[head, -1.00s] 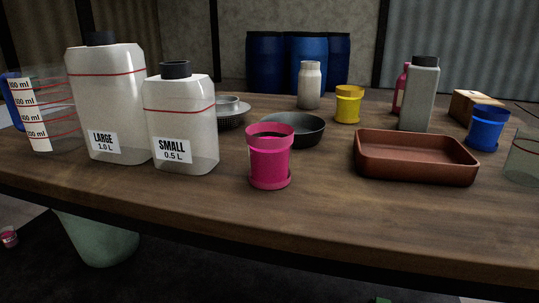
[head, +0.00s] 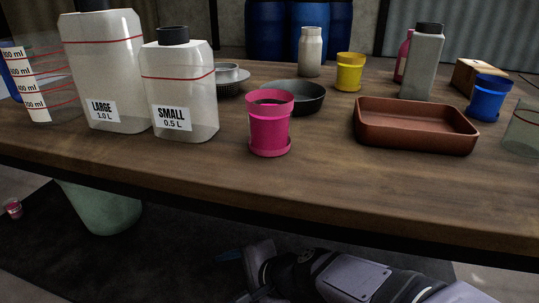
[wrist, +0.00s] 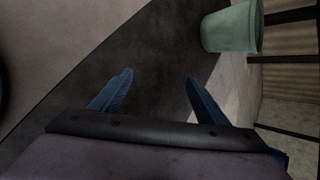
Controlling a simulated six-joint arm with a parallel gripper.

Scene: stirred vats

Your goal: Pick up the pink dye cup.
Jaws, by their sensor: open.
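The pink dye cup (head: 270,127) stands upright on the wooden table, near the front edge and around the middle of the head view. Its inside looks dark. My gripper shows in the wrist view (wrist: 158,98) with two blue fingers spread apart and nothing between them. In the head view, part of my arm is low at the bottom, below the table's front edge, with a blue finger (head: 229,256) at its left. My gripper is well apart from the cup, which the wrist view does not show.
Left of the cup stand the SMALL bottle (head: 180,95), the LARGE bottle (head: 108,75) and a measuring jug (head: 50,98). A dark bowl (head: 303,97) is close behind it. A brown tray (head: 415,137) is at right. A green bin (wrist: 230,30) is below the table. The table front is clear.

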